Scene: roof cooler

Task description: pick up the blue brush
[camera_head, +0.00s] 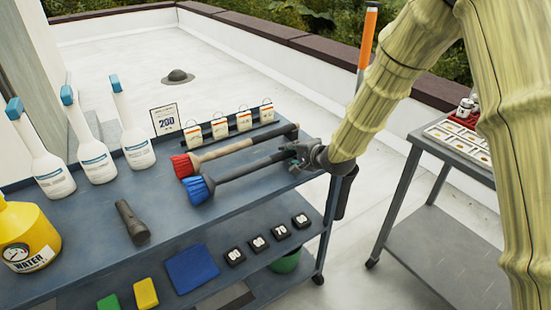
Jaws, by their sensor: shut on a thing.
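The blue brush (199,190) has blue bristles and a dark handle and lies across the top of the grey cart, bristles to the left. My gripper (293,152) reaches in from the right and is shut on the handle's right end. The fingers are small in this view, and I cannot tell whether the brush is lifted off the cart. A red brush (186,165) with a pale and dark handle lies just behind it, close and roughly parallel.
White spray bottles (94,157), a yellow water container (30,238) and a dark flashlight (132,222) are on the cart's left. Sponges, a blue cloth (192,268) and dark blocks lie on the lower shelf. Another table (458,150) stands right.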

